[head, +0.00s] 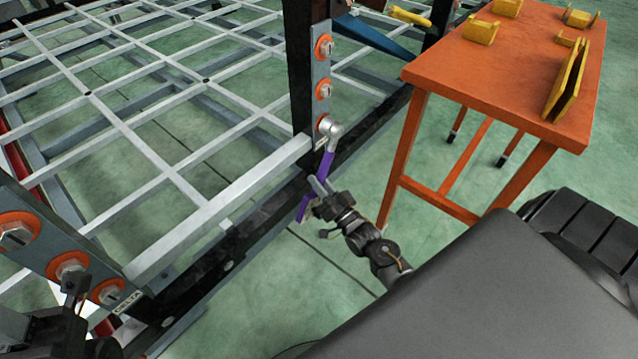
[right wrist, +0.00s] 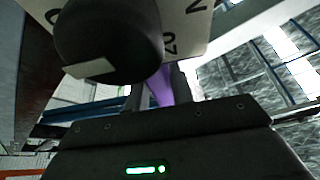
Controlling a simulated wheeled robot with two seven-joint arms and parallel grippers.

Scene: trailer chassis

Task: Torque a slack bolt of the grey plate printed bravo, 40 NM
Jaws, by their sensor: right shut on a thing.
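A grey plate (head: 322,72) with several bolts in orange rings stands on the dark post; no name on it is readable. A purple wrench (head: 326,163) has its silver head (head: 330,127) at the plate's lowest bolt (head: 322,122); I cannot tell whether it is fully seated. My right gripper (head: 317,194) is shut on the purple wrench. In the right wrist view, the purple shaft (right wrist: 162,88) runs between the fingers, behind a dark round end and a pale piece (right wrist: 185,25) printed "20" and "N". My left gripper (head: 72,300) shows partly at the lower left; its jaws are unclear.
Another grey plate (head: 45,250), labelled DELTA, has orange-ringed bolts at the lower left. The chassis grid (head: 150,110) fills the upper left. An orange table (head: 490,75) with yellow brackets (head: 482,32) stands at the right. Open green floor lies between table and chassis.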

